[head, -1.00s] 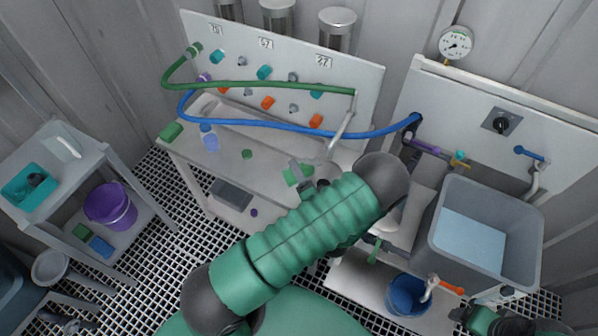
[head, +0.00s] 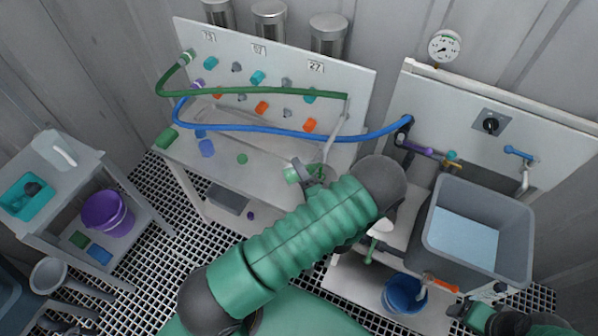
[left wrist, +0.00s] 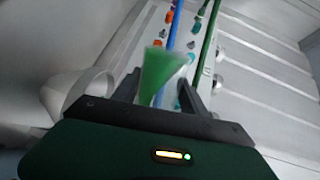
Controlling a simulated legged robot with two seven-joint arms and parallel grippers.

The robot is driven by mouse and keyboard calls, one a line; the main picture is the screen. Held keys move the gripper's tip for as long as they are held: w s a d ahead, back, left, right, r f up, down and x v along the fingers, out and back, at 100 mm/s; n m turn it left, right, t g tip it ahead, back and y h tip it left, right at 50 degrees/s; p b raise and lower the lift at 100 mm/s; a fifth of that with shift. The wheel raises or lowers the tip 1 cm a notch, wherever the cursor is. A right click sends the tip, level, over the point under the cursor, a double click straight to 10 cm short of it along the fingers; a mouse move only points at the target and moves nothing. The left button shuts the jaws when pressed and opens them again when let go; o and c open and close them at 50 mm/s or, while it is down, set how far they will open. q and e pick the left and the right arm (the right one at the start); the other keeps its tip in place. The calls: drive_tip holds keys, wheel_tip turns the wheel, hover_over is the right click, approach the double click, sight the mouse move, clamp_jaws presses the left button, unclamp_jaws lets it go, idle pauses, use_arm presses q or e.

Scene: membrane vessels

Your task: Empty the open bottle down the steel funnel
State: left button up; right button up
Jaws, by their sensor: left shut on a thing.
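My left gripper (head: 303,171) is above the right part of the white bench, mostly behind my own forearm. It is shut on a green object, which I take to be the bottle (head: 291,174). In the left wrist view this green bottle (left wrist: 160,72) is blurred between the two dark fingers, and its mouth cannot be made out. A grey, funnel-like vessel with a handle (head: 49,273) is at the lower left; I cannot tell whether it is the steel funnel. My right gripper (head: 459,309) is at the lower right, its fingers unclear.
A white bench (head: 225,165) carries small coloured items and a pegboard (head: 210,45) with green and blue hoses. A grey basin (head: 520,250) stands at the right, with a blue bucket (head: 402,296) below. A grey cart (head: 75,155) and purple bucket (head: 107,213) are left.

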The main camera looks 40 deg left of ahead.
sight(304, 164)
use_arm(q)
drive_tip(key=shift+w+r+m+p, duration=0.1)
drive_tip(key=shift+r+m+p, duration=0.35)
drive_tip(key=shift+p, duration=0.2)
drive_tip(key=shift+r+m+p, duration=0.25)
drive_tip(key=shift+m+p, duration=0.1)
drive_tip(key=shift+w+d+r+m+g+p, duration=0.15)
drive_tip(key=shift+r+m+g+p, duration=0.15)
drive_tip(key=shift+r+m+p, duration=0.25)
drive_tip(key=shift+m+p, duration=0.3)
drive_tip(key=shift+m, duration=0.05)
drive_tip(key=shift+r, duration=0.1)
drive_tip(key=shift+w+d+r+m+g+y+p, duration=0.1)
drive_tip(key=shift+w+r+m+g+y+p, duration=0.1)
drive_tip(key=shift+r+m+p, duration=0.25)
drive_tip(key=shift+w+d+r+m+g+y+p, duration=0.1)
drive_tip(key=shift+w+m+p, duration=0.1)
drive_tip(key=shift+m, duration=0.35)
